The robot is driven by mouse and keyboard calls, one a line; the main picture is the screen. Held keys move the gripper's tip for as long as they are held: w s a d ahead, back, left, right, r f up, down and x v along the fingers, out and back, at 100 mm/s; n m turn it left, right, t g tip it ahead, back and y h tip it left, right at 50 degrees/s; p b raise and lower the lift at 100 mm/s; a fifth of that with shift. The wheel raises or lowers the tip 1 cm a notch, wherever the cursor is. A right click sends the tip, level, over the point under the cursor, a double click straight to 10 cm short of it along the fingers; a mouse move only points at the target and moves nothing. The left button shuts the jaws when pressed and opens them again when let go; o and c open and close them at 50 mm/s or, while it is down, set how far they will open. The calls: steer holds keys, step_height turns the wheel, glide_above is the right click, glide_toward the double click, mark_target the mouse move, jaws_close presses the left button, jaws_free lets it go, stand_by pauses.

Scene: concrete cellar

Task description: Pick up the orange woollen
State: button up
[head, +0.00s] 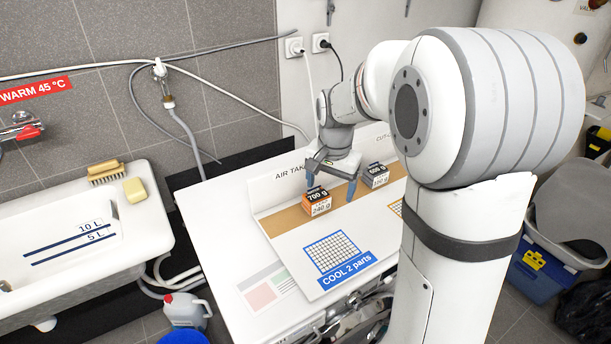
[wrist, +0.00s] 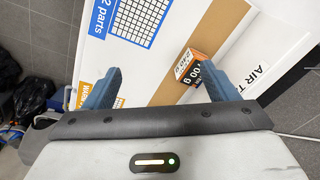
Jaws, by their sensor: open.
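The orange item (head: 316,205) looks like a small orange block with a dark top, marked 700 g and 240 g. I cannot tell whether it is wool. It sits on the brown strip of the white board. In the wrist view the orange block (wrist: 190,67) lies near the right finger, which hides part of it. My gripper (head: 331,184) is open, pointing down at the strip, with its left finger by the orange block. In the wrist view my gripper (wrist: 160,85) has nothing between its blue fingers that it grips.
A dark block (head: 376,176) marked 600 g stands on the strip to the right. A blue-framed grid (head: 332,251) labelled COOL 2 parts lies in front. A white sink (head: 80,235) with brush (head: 106,172) and yellow soap (head: 135,190) is at left.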

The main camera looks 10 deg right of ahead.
steer(key=w+f+m+p, duration=0.2)
steer(key=w+f+m, duration=0.1)
steer(key=w, duration=0.5)
steer(key=m+g+p, duration=0.1)
steer(key=m+p, duration=0.2)
glide_above(316, 194)
steer(key=f, duration=0.6)
steer(key=shift+w+d+f, duration=0.2)
steer(key=shift+w+f, duration=0.3)
steer(key=shift+f, duration=0.4)
steer(key=f, duration=0.2)
steer(key=f+p, duration=0.1)
steer(key=f, duration=0.1)
steer(key=s+f+p, duration=0.1)
steer(key=f, duration=0.1)
steer(key=shift+a+f, duration=0.1)
steer(key=shift+a, duration=0.1)
steer(key=shift+f+p, duration=0.3)
steer(key=shift+f, duration=0.25)
steer(key=c, duration=1.2)
